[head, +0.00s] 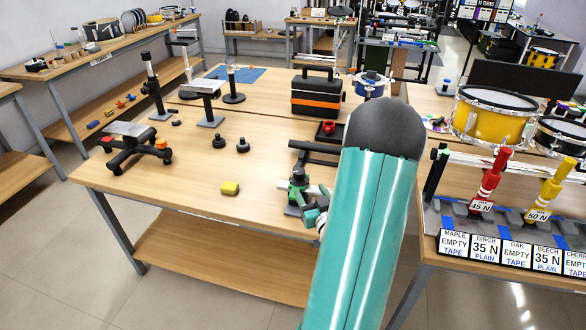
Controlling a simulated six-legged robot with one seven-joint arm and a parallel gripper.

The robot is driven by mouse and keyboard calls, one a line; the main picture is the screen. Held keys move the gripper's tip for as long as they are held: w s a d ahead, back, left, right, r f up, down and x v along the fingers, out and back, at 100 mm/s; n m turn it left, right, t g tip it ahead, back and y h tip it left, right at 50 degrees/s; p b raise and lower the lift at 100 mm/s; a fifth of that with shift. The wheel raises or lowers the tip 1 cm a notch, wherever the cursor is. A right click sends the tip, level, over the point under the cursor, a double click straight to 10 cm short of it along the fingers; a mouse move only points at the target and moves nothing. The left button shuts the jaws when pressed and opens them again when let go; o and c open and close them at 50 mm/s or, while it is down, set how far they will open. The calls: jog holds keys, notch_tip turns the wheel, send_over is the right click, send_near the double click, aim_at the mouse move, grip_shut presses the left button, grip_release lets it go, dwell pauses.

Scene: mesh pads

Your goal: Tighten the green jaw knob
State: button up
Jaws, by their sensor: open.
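A dark clamp-like fixture (318,159) with black bars stands at the right part of the middle wooden table. A small green knob (298,188) shows at its near side, beside my arm. My gripper (304,209) is low at the left edge of my teal arm, close to the green knob. It is open and partly hidden by the arm. I cannot tell whether it touches the knob. The arm also hides part of the fixture.
Two black knobs (219,141) and a black fixture with an orange knob (161,144) stand further left. A black-orange toolbox (317,94) is behind. A rack with red and yellow torque drivers (489,178) is at right. The table's front left is clear.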

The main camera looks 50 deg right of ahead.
aim_at(297, 168)
jog(key=x, duration=1.3)
jog(key=shift+c, duration=0.2)
jog(key=c, duration=1)
